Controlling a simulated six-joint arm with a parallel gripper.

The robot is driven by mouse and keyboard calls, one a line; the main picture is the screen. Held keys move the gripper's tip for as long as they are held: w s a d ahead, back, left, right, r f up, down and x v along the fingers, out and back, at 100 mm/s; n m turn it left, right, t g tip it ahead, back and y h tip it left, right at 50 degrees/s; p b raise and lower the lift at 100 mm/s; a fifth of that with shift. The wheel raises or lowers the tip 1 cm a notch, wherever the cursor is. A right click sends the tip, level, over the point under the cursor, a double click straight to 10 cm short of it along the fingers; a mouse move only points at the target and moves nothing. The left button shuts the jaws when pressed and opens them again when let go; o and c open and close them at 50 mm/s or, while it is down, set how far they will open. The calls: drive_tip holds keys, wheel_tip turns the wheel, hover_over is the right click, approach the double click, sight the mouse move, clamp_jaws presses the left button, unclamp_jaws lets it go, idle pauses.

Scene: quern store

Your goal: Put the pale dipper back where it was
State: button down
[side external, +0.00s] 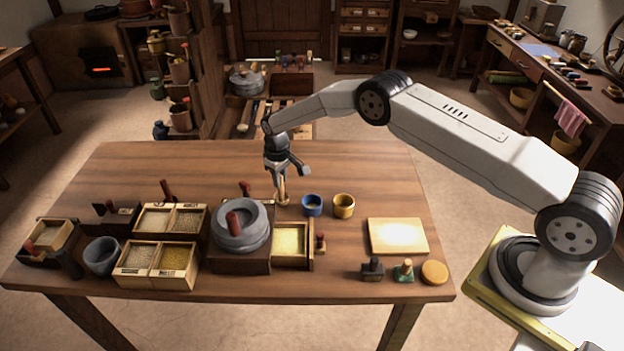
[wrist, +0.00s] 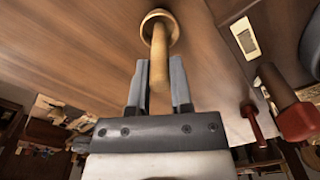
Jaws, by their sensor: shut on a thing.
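The pale dipper (side external: 283,194) is a light wooden handle with a small round end. It hangs upright below my gripper (side external: 281,176), round end down, over the back middle of the table. I cannot tell whether it touches the table top. In the wrist view the dipper (wrist: 158,52) stands between the two fingers of my gripper (wrist: 158,82), which is shut on its handle. A blue cup (side external: 312,206) and a yellow cup (side external: 344,206) stand just right of it.
The grey quern (side external: 240,236) with a red handle stands left of the dipper, beside a yellow-filled tray (side external: 290,241). Grain boxes (side external: 158,258) and a grey bowl (side external: 102,256) are further left. A pale board (side external: 398,237) lies right. The table's back (side external: 180,160) is clear.

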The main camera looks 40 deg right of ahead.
drive_tip(key=shift+f, duration=0.1)
drive_tip(key=c, duration=0.5)
unclamp_jaws()
drive_tip(key=shift+c, duration=0.2)
wheel_tip(320, 180, up, 12)
idle(0.6)
drive_tip(key=shift+s+r, duration=0.1)
drive_tip(key=shift+r, duration=0.15)
